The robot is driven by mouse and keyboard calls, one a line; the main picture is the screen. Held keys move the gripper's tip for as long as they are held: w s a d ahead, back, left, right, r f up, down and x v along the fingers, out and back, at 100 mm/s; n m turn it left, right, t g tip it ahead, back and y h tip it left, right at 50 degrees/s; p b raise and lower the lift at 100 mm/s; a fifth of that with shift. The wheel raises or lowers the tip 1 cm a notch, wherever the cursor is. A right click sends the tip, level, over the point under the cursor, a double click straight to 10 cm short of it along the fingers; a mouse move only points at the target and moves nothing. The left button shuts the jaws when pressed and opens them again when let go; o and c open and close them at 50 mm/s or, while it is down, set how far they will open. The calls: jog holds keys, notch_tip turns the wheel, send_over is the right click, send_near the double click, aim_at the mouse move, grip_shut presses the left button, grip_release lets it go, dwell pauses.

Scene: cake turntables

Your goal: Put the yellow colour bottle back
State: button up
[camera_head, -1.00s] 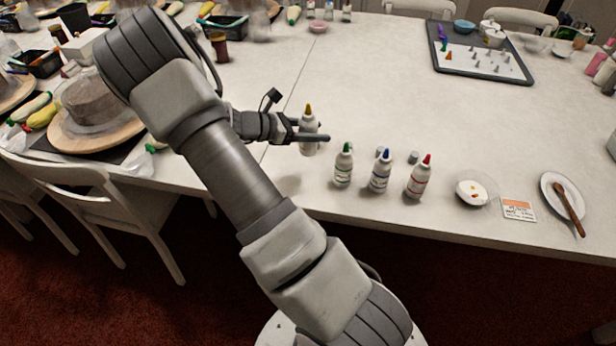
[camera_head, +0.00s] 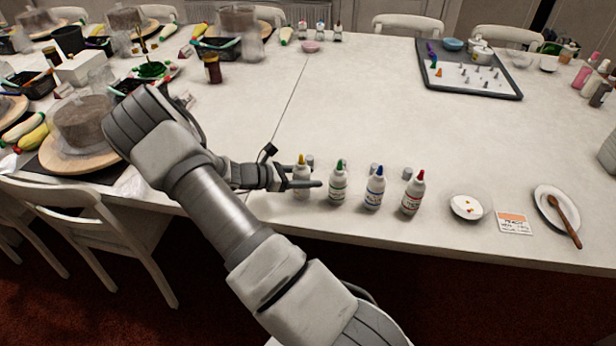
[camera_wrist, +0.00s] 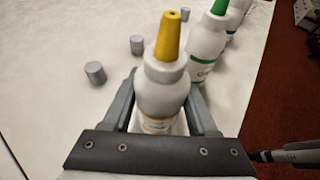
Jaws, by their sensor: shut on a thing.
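The yellow colour bottle (camera_head: 301,178) is white with a yellow tip. It stands upright at the left end of the row of colour bottles, at about the same height as them. My gripper (camera_head: 304,184) reaches it from the left and is shut on it, one finger on each side. In the wrist view the yellow bottle (camera_wrist: 161,92) fills the space between my fingers. The green bottle (camera_head: 338,181) is just to its right, then the blue bottle (camera_head: 375,188) and the red bottle (camera_head: 413,193). Whether the yellow bottle's base touches the table is hidden.
Small grey caps (camera_wrist: 95,72) lie on the table behind the bottles. A small white dish (camera_head: 466,207), a card (camera_head: 514,222) and a plate with a wooden spoon (camera_head: 557,212) are to the right. The table behind the row is mostly clear.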

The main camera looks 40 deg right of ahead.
jog(key=shift+f, duration=0.1)
jog(key=o, duration=0.8)
